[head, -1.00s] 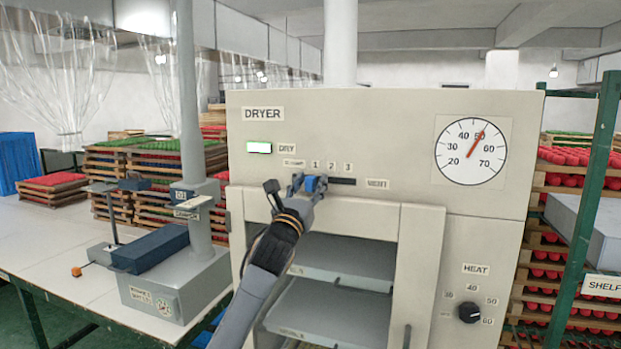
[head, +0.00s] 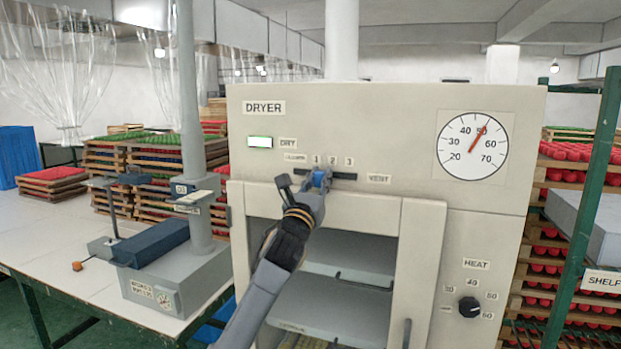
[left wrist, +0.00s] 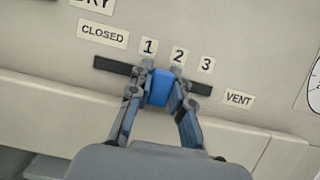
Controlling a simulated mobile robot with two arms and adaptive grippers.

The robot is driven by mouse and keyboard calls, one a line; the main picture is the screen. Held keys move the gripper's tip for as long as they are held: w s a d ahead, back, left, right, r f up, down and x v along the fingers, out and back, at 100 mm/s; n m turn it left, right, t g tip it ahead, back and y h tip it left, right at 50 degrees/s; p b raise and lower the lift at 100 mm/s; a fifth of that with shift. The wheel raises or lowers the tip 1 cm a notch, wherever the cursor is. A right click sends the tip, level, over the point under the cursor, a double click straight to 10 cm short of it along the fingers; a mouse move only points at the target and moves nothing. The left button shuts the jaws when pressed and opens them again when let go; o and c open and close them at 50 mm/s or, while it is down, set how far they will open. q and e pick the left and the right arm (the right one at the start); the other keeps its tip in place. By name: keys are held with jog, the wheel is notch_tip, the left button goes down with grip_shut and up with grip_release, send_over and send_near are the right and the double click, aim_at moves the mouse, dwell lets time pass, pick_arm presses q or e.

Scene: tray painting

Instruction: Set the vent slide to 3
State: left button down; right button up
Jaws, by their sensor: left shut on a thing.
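The vent slide is a blue knob (head: 319,178) in a dark horizontal slot (head: 344,176) on the dryer front. Labels CLOSED, 1, 2 and 3 stand above the slot, and VENT is at its right. My left gripper (left wrist: 165,90) is shut on the blue knob, one finger on each side. In the left wrist view the knob sits between marks 1 and 2, nearer 2; in the head view it shows just right of below 1. The fingers hide parts of the slot. The slot is clear below 3. My right gripper is not in view.
The dryer (head: 400,110) has a lit DRY lamp (head: 260,142), a dial (head: 472,145) and a HEAT knob (head: 469,307). A table (head: 60,240) with a post stands left; a green rack (head: 590,190) stands right.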

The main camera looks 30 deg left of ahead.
pick_arm(q)
jog(key=d, duration=0.2)
jog(key=w+d, duration=0.1)
jog(key=d, duration=0.3)
jog(key=shift+w+d, duration=0.15)
jog(key=shift+w, duration=0.1)
jog(key=c, duration=1.2)
grip_release()
jog(key=shift+w+d, duration=0.1)
jog(key=shift+s+f, duration=0.2)
jog(key=shift+s, duration=0.15)
send_near(351, 171)
jog(key=v, duration=0.6)
jog(key=shift+r, duration=0.1)
